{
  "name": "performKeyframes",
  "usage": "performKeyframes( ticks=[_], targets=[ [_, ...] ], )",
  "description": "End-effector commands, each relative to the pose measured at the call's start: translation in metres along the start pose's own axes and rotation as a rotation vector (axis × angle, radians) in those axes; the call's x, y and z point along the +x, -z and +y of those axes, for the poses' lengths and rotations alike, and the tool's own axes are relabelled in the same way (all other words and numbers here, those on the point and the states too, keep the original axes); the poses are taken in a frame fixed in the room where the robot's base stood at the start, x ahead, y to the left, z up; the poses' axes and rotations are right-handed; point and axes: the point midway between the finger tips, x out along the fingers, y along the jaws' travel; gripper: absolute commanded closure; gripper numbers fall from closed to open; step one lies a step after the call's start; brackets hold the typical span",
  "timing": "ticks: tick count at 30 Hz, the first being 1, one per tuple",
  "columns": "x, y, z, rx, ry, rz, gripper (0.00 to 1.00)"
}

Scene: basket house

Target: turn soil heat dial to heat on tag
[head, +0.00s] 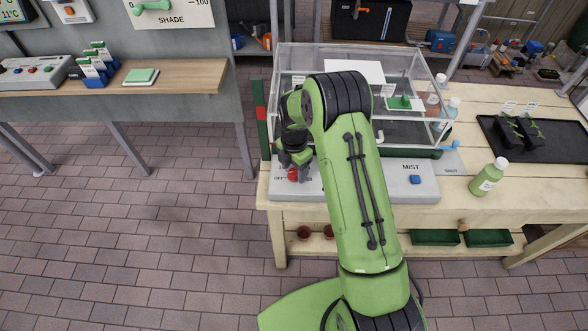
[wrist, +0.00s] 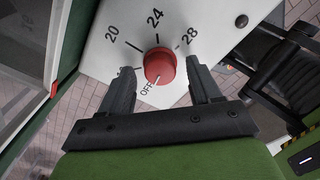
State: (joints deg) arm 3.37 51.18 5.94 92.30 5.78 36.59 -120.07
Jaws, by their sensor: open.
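The red soil heat dial (wrist: 160,67) sits on a pale panel printed OFF, 20, 24 and 28. A faint light mark on it seems to face OFF. My gripper (wrist: 161,76) is open, with one dark finger on each side of the dial; I cannot tell whether either finger touches it. In the head view the dial (head: 292,175) shows red just below my gripper (head: 293,163), at the left end of the grey control panel (head: 400,189). My arm hides the panel's middle. I cannot read which tag gives the heat setting.
A clear-walled case (head: 295,62) stands right behind the panel, with a small tagged green item (head: 403,102) inside. A blue button (head: 415,179) is on the panel's right. A green bottle (head: 489,177) and a black tray (head: 560,150) stand further right. The floor at left is clear.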

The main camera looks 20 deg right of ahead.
Motion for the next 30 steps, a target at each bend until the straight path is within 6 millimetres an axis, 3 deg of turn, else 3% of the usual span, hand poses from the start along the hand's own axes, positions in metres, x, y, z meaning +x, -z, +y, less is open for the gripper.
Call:
performKeyframes(
  ticks=[9, 20, 30],
  targets=[
    [0.0047, -0.0002, 0.0003, 0.000, -0.001, -0.001, 0.39],
    [0.0044, 0.0000, 0.0004, 0.000, -0.002, 0.000, 0.93],
    [0.0045, 0.0003, 0.0007, 0.053, -0.002, 0.000, 0.93]
  ],
)
